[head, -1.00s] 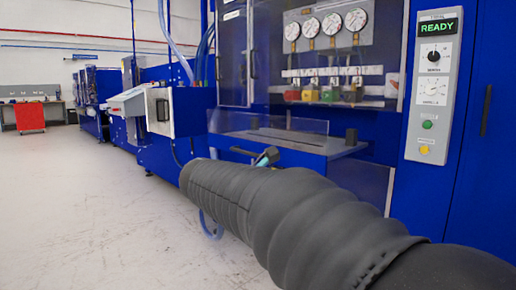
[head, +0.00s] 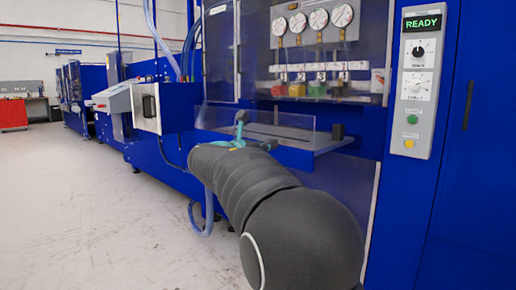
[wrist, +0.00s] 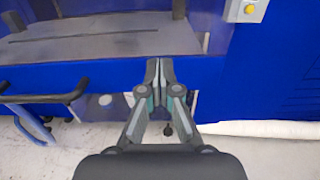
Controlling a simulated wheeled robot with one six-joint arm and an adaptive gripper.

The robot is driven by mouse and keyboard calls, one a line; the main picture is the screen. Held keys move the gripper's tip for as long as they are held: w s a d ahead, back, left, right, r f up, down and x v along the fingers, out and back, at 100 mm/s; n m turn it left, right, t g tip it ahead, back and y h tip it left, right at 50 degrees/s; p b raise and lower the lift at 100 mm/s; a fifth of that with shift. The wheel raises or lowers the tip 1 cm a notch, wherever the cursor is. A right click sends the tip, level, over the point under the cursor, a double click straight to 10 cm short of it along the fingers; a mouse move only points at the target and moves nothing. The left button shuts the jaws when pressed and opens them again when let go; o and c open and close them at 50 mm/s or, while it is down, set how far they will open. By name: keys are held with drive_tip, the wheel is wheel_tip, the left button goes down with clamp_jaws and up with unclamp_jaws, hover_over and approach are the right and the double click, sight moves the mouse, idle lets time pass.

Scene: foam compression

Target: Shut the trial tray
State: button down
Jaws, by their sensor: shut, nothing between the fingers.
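The trial tray appears to be the flat grey surface with a blue front (head: 310,142) at the machine's front in the head view; I cannot tell how far out it stands. The wrist view shows the grey surface (wrist: 100,45) at upper left, above a blue front face. A black bar handle (wrist: 45,98) shows at left below that face. My gripper (wrist: 160,66) is shut and empty, its fingertips against the blue face in the picture, right of the handle; contact is unclear. In the head view my gripper (head: 240,122) shows just above my arm, which hides part of the tray front.
A clear panel (head: 265,125) stands along the surface. A control panel (head: 417,85) at right reads READY. Gauges (head: 318,20) are above. A blue hose (head: 203,212) hangs below the machine. The floor at left is open.

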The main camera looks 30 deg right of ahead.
sight(286, 141)
drive_tip(key=x, duration=0.5)
drive_tip(key=shift+d, duration=0.1)
idle(0.3)
